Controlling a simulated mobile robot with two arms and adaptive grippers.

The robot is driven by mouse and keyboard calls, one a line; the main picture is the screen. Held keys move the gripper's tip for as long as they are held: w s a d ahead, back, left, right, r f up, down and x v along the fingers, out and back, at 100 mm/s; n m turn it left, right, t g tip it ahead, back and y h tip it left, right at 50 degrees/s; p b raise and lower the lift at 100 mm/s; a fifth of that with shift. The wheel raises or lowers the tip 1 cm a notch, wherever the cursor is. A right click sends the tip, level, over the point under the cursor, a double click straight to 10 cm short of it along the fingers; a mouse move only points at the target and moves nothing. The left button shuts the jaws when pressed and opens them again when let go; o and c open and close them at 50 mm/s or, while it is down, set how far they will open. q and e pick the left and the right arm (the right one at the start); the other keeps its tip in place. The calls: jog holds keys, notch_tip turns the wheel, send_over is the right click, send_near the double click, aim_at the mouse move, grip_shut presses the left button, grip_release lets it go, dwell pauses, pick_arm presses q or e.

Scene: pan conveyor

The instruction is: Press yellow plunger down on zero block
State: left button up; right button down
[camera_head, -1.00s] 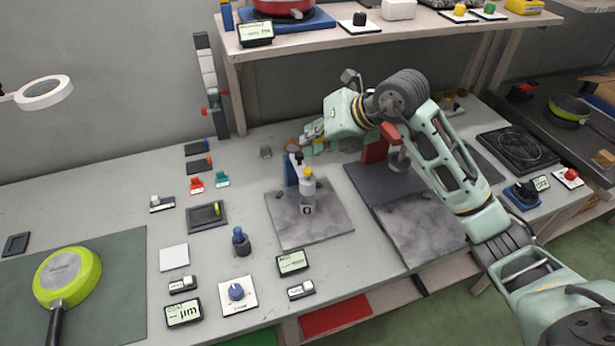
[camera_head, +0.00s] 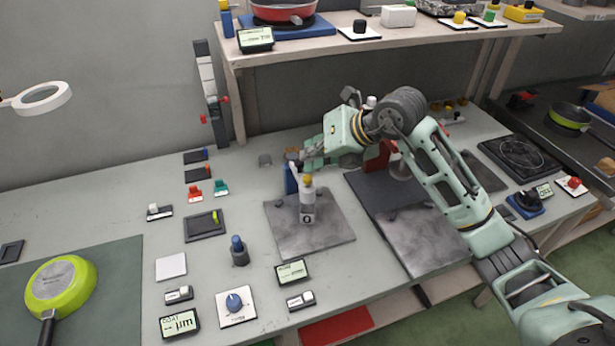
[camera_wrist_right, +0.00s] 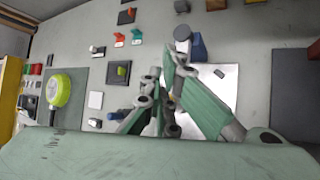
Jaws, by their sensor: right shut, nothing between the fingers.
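The block stands upright on a grey stone-like plate (camera_head: 282,240), in front of a blue post (camera_head: 291,181). My right gripper (camera_head: 301,163) is shut and empty, just behind and above the plunger, and appears apart from it. In the right wrist view its fingers (camera_wrist_right: 170,70) come together near the blue post (camera_wrist_right: 198,48) and the silvery plate (camera_wrist_right: 228,85). The yellow cap cannot be made out clearly there. My left gripper is not in view.
The shelf (camera_head: 340,42) is above at the back.

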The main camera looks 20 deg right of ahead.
jog(key=shift+f, duration=0.1)
dwell(0.6)
jog(key=shift+f+b, duration=0.35)
jog(key=shift+f+b, duration=0.75)
jog(key=shift+f, duration=0.25)
dwell(0.8)
jog(key=shift+s+f, duration=0.2)
jog(key=shift+f, duration=0.3)
dwell(0.5)
jog(key=shift+w+a+r+p, duration=0.15)
jog(key=shift+r+p, duration=0.75)
jog(key=shift+r, duration=0.95)
jog(key=shift+w, duration=0.1)
notch_tip(320, 180, up, 5)
jog(key=p, duration=0.3)
